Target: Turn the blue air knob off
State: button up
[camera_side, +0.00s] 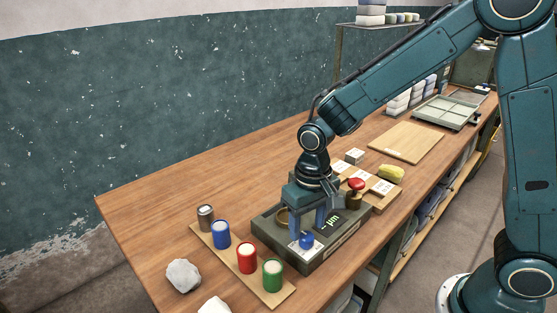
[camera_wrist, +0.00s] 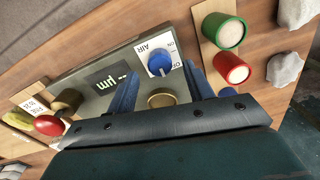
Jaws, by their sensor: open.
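The blue air knob (camera_wrist: 160,64) sits on a white label plate marked AIR, ON and OFF, on the dark grey control box (camera_side: 278,264). My gripper (camera_wrist: 160,68) is open above the box, pointing down. In the wrist view the knob lies between its two blue fingertips, with a gap on each side. I cannot tell which mark the knob points to. A brass round part (camera_wrist: 161,99) shows between the fingers, nearer my gripper's body.
The box carries a lit display (camera_wrist: 112,82) and a red mushroom button (camera_side: 356,184). Blue (camera_side: 221,235), red (camera_side: 247,258) and green (camera_side: 272,276) cans stand on a board to the left. Pale stones (camera_side: 183,276) lie beyond. The back left of the wooden table is clear.

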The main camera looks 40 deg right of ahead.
aim_at(308, 234)
notch_tip(308, 234, up, 12)
jog(key=shift+d+f, duration=0.15)
jog(key=shift+f, duration=0.05)
dwell(0.5)
jog(key=s+d+r+n+t, duration=0.1)
jog(key=s+d, duration=0.3)
jog(key=s, duration=0.4)
jog(key=s+d+r+n+t, duration=0.1)
jog(key=s+d+r+t, duration=0.3)
jog(key=s, duration=0.5)
jog(key=shift+s+d+r+t, duration=0.15)
jog(key=shift+d+r+t, duration=0.2)
jog(key=shift+d, duration=0.2)
dwell(0.4)
